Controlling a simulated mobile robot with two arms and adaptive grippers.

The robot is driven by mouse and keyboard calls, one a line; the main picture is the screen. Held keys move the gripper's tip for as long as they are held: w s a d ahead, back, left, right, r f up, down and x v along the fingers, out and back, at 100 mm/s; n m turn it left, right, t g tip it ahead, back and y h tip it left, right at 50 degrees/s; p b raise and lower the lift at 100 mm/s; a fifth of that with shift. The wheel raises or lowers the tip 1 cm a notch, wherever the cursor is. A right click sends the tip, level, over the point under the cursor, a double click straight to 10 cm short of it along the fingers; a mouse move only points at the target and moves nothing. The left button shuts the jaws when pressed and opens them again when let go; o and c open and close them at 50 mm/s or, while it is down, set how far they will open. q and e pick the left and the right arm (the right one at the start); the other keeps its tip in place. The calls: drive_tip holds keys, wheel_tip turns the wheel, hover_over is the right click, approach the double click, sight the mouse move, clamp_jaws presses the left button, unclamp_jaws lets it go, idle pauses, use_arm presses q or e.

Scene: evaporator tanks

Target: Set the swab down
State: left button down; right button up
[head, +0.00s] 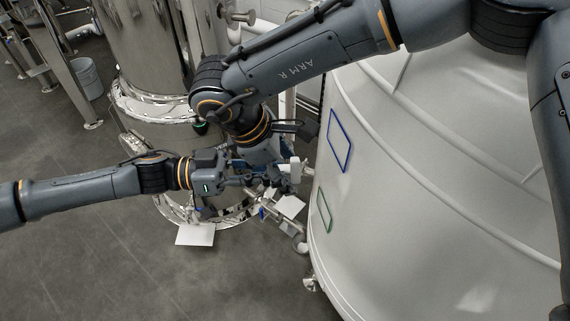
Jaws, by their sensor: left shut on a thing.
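My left gripper (242,181) reaches in from the left at the middle of the head view, in front of the steel pipework. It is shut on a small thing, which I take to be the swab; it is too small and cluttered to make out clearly. My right gripper (287,178) hangs close by on the right, below its folded arm. Its fingers overlap with pale and metal parts, so I cannot tell whether they are open. A small white piece (297,169) shows beside it; I cannot tell whether it is held.
A large white tank (420,190) fills the right side, marked with a blue outline (340,141) and a green outline (324,211). A white plate (195,235) and another (289,207) sit low near valves. Steel tank (145,45) stands behind. Floor at lower left is clear.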

drive_tip(key=c, duration=0.6)
use_arm(q)
drive_tip(key=c, duration=1.1)
unclamp_jaws()
drive_tip(key=shift+c, duration=0.2)
